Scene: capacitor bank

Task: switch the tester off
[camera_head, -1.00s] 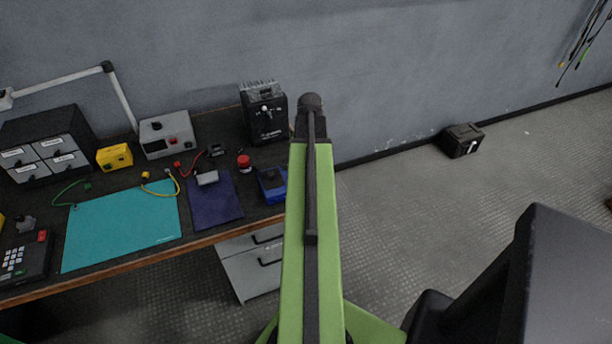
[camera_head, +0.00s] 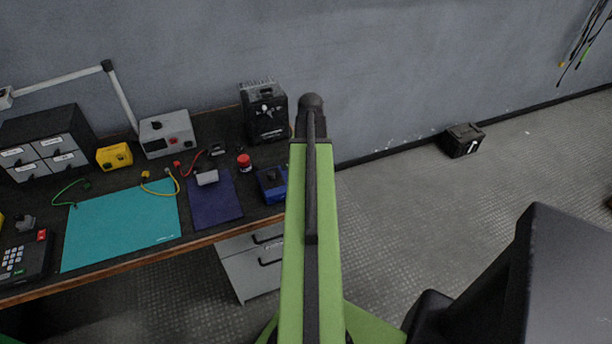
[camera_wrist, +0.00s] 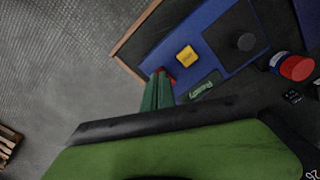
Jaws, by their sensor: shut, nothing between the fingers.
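The tester looks to be the blue box (camera_head: 272,184) at the right end of the bench, partly hidden behind my arm in the head view. In the wrist view the blue box (camera_wrist: 207,20) shows a yellow button (camera_wrist: 187,55), a dark panel with a round black knob (camera_wrist: 245,42), and a small green display (camera_wrist: 199,86) with light lettering. A small red part (camera_wrist: 171,77) shows at its near edge, mostly behind my fingertips. My gripper (camera_wrist: 161,75) is shut and empty, its tips over or against that red part; contact cannot be told. The head view hides my gripper behind the arm.
A red-topped round part (camera_wrist: 297,67) stands beside the blue box. A black case (camera_head: 264,112) stands behind it at the wall. A purple mat (camera_head: 215,205) and teal mat (camera_head: 120,228) lie to the left. Floor right of the bench is clear up to a black box (camera_head: 462,140).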

